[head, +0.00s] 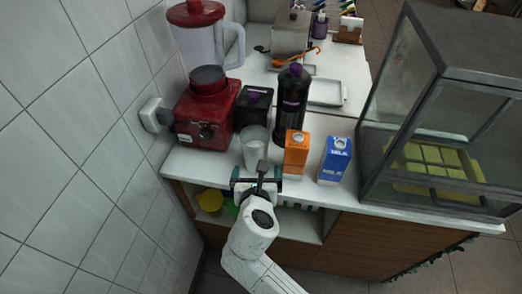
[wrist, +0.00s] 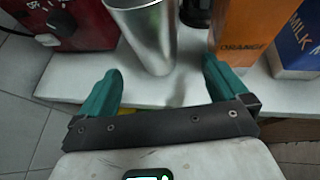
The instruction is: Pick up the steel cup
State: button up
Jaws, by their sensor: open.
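The steel cup (head: 256,145) stands upright on the white counter near its front edge. My gripper (head: 257,180) is at the counter's front edge, just in front of the cup. In the wrist view my gripper (wrist: 160,85) has its teal fingers spread wide and empty. The cup stands beyond the fingertips, roughly in line with the gap, and the fingers look apart from it.
Right of the cup stand an orange carton (head: 297,154) and a blue milk carton (head: 336,160). Behind are a dark bottle (head: 292,103) and a black box (head: 254,106). A red blender (head: 206,115) stands left, near the tiled wall. A glass display case (head: 440,130) is at the right.

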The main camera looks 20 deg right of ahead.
aim_at(255, 161)
jog(key=x, duration=0.3)
jog(key=shift+w, duration=0.1)
jog(key=shift+w+d+f, duration=0.1)
jog(key=shift+w+d, duration=0.05)
jog(key=shift+w, duration=0.4)
jog(key=shift+a+x, duration=0.2)
jog(key=shift+x, duration=1.9)
jog(key=shift+w, duration=0.1)
jog(key=shift+r, duration=0.25)
jog(key=c, duration=1.3)
